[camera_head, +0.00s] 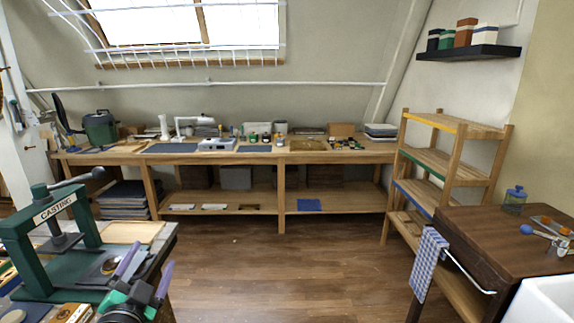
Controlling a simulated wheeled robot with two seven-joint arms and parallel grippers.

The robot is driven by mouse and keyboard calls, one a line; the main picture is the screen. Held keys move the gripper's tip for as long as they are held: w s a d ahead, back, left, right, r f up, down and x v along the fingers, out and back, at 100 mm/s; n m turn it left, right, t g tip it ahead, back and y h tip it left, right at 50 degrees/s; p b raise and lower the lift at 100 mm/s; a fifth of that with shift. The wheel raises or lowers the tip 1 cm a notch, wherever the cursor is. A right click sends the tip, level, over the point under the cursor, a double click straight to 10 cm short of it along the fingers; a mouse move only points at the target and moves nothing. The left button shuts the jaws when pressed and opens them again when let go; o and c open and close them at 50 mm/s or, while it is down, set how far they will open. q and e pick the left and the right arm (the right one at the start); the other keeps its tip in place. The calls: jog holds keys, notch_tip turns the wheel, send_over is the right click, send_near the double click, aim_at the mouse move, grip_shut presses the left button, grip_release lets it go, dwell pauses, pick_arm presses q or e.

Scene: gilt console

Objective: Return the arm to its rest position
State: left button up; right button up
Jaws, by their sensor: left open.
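My left gripper (146,272) shows at the lower left, with two purple fingers spread apart above a green and black body. It is open, and I see nothing between its fingers. It is over or beside the near right part of the workbench (158,252) that carries a green press marked CASTING (58,240). Whether it touches anything there I cannot tell. The rest of my left arm is mostly cut off by the bottom edge. My right gripper is not in view.
A long wooden bench (270,157) with tools and boxes runs along the back wall. A stepped wooden shelf (455,130) and a dark wooden cabinet (490,225) with a checked towel (428,262) stand at the right. The wooden floor (285,270) between is clear.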

pick_arm(q)
jog(key=s+f+n+g, duration=0.2)
jog(key=s+f+g, duration=0.2)
jog(key=f, duration=0.5)
jog(key=s+f+n+g, duration=0.3)
jog(key=s+f+g, duration=0.2)
jog(key=f, duration=0.3)
jog(key=s+d+f+g+h, duration=0.3)
jog(key=s+d+f+g, duration=0.2)
jog(key=s+f, duration=0.5)
jog(key=s+f+g, duration=0.2)
jog(key=s+f, duration=0.1)
jog(key=f, duration=1.8)
jog(key=s+a+f+g, duration=0.1)
jog(key=s+a+f, duration=0.2)
jog(key=s+f, duration=1.2)
jog(key=shift+s+f, duration=0.2)
jog(key=shift+s, duration=0.85)
